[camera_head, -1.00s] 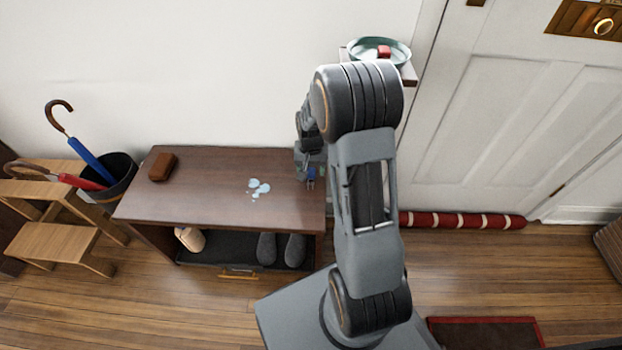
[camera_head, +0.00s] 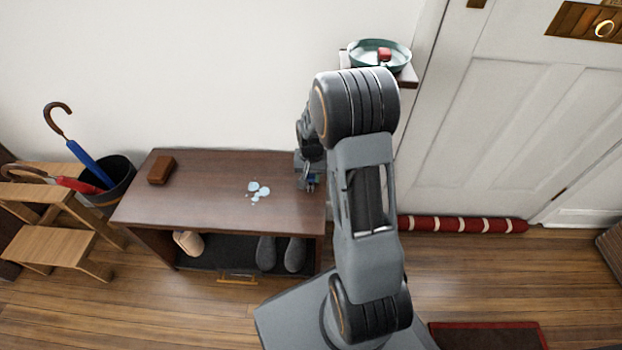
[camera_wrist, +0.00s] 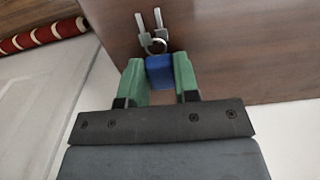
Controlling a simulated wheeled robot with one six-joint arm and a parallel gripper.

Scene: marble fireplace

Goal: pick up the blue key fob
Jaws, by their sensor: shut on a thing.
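The blue key fob (camera_wrist: 160,71) with a metal ring and two grey keys is between the green fingertips of my gripper (camera_wrist: 159,80) in the wrist view. The jaws are shut on the fob, and the keys extend away from the gripper over the brown bench top (camera_wrist: 225,50). In the head view my gripper (camera_head: 308,185) is low at the right end of the bench (camera_head: 215,200). The fob is mostly hidden there, with only a little blue showing. I cannot tell whether the fob touches the bench top.
A green bowl (camera_head: 366,62) with a red item stands on a small shelf behind the arm. An umbrella bin (camera_head: 120,180) and step stool (camera_head: 50,240) stand at left.

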